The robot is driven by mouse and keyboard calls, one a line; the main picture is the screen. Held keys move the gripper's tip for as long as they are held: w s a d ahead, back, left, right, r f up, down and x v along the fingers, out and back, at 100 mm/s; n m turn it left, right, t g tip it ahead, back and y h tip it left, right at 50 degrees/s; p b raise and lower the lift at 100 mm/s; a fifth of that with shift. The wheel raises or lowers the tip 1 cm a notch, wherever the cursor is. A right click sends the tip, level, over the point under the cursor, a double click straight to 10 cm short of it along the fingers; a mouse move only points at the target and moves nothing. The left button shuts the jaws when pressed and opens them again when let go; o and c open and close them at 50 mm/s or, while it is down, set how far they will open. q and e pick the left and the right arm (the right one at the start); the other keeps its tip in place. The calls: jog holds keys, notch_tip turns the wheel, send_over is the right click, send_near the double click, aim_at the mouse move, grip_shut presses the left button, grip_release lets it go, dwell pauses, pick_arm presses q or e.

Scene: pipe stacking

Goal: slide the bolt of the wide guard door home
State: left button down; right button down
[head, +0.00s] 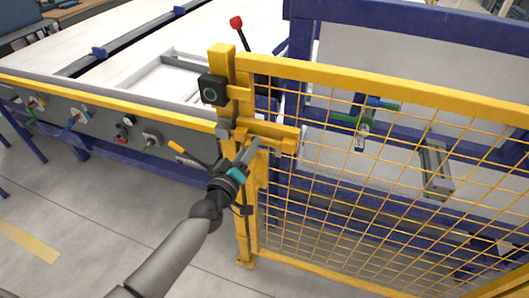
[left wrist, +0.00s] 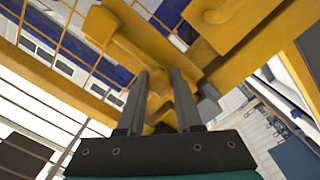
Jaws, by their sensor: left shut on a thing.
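The wide guard door (head: 390,85) is a yellow frame with yellow wire mesh, filling the right of the head view. Its left edge stands close beside a yellow post (head: 222,65). A yellow bolt housing (head: 280,132) lies across the door's edge at mid-height, with a grey piece (head: 224,129) at its left end. My left gripper (head: 252,147) is at the housing, its fingers pointing up to it. In the left wrist view, the gripper (left wrist: 160,78) is shut on a yellow bolt handle (left wrist: 158,100) between its two dark fingers. How far the bolt reaches is hidden.
A black box (head: 213,90) with a round button sits on the post. A yellow rail with a grey panel (head: 100,122) carrying valves runs left from the post. A red-knobbed lever (head: 237,22) stands behind. The floor at lower left is clear.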

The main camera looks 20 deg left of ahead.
pick_arm(q)
jog(key=shift+a+r, duration=0.1)
jog(key=shift+a, duration=0.15)
jog(key=c, duration=0.6)
grip_release()
jog(key=shift+a, duration=0.1)
jog(key=s, duration=1)
jog(key=s+a, duration=0.1)
jog(key=s, duration=0.4)
jog(key=shift+s, duration=0.1)
